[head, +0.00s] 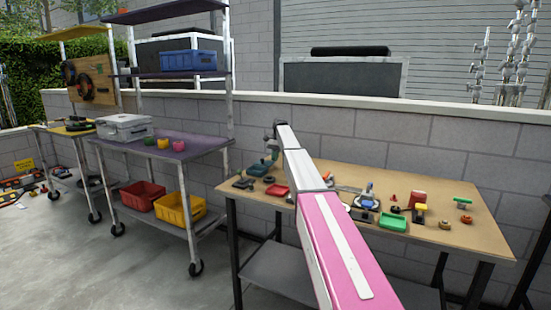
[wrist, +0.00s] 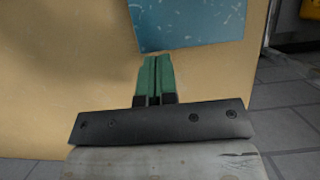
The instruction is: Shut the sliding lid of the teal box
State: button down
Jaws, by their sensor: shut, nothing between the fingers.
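The teal box (head: 257,169) sits at the back left of the wooden table (head: 465,232). In the wrist view, part of a flat, speckled blue-teal surface (wrist: 190,20), which looks like the box, is cut off by the top edge. Whether its sliding lid is open or shut cannot be told. My gripper (wrist: 156,62) has green fingers, shut together and empty. Its tips point at the near edge of the teal surface; whether they touch it is unclear. In the head view my gripper (head: 272,156) is small and close by the box.
A red tray (head: 277,190) and dark small items lie near the box. A green tray (head: 393,221), a blue-and-grey item (head: 367,198) and several small parts fill the table's right side. A brick wall runs behind. A shelf cart (head: 180,147) stands left.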

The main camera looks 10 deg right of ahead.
aim_at(267, 165)
jog(key=shift+s, duration=0.1)
jog(key=s+a, duration=0.1)
jog(key=s, duration=0.1)
jog(key=s+a, duration=0.4)
jog(key=shift+s, duration=0.4)
jog(key=shift+w, duration=0.15)
